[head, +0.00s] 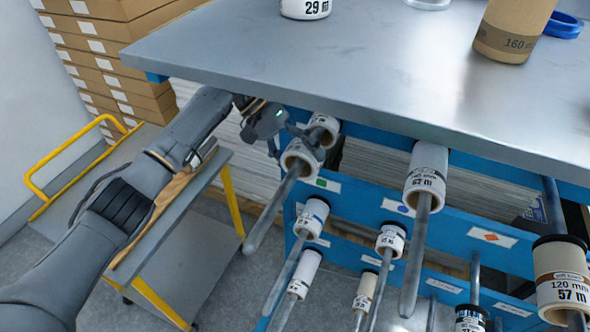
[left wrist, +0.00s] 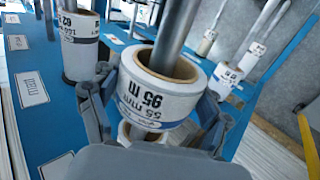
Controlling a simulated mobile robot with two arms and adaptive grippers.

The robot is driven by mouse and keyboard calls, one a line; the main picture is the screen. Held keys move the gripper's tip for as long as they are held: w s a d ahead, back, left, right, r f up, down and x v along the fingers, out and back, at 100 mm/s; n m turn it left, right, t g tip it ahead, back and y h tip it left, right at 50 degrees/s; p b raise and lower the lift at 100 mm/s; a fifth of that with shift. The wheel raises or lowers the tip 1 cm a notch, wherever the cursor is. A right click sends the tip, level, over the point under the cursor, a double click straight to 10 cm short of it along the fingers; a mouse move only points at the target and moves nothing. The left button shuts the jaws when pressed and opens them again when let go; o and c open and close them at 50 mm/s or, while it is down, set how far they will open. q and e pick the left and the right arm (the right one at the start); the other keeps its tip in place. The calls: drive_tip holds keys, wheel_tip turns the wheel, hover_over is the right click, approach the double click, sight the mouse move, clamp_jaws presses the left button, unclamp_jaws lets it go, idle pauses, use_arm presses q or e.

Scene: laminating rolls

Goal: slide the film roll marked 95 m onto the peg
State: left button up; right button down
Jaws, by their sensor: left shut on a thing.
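The white film roll marked 95 m (left wrist: 158,92) is between the fingers of my left gripper (left wrist: 155,112), which is shut on it. In the head view the roll (head: 299,160) sits around the upper left peg (head: 262,222), beside a green-dot label. The peg (left wrist: 176,32) comes out of the roll's open core in the left wrist view. My left gripper (head: 283,133) reaches in from behind the roll, under the table edge. Another roll (head: 324,125) is behind it, nearer the blue rail. My right gripper is not in view.
Blue rails (head: 345,200) carry several other pegs with rolls, including one marked 62 m (head: 426,170) and one marked 57 m (head: 562,280). The grey tabletop (head: 350,60) overhangs the pegs. A yellow-handled cart (head: 190,260) stands at left.

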use_arm(q)
drive_tip(key=w+b, duration=0.1)
drive_tip(key=w+d+b, duration=0.1)
drive_tip(key=w, duration=0.1)
drive_tip(key=shift+w+d+f, duration=0.1)
drive_tip(key=shift+w+d, duration=0.1)
drive_tip(key=shift+w, duration=0.1)
drive_tip(key=shift+w+d+b, duration=0.25)
drive_tip(key=shift+w+b, duration=0.35)
drive_tip(key=shift+w+d+b, duration=0.2)
drive_tip(key=shift+w+b, duration=0.35)
drive_tip(key=shift+w, duration=0.05)
drive_tip(key=o, duration=1.3)
drive_tip(key=shift+c, duration=0.2)
drive_tip(key=shift+a, duration=0.1)
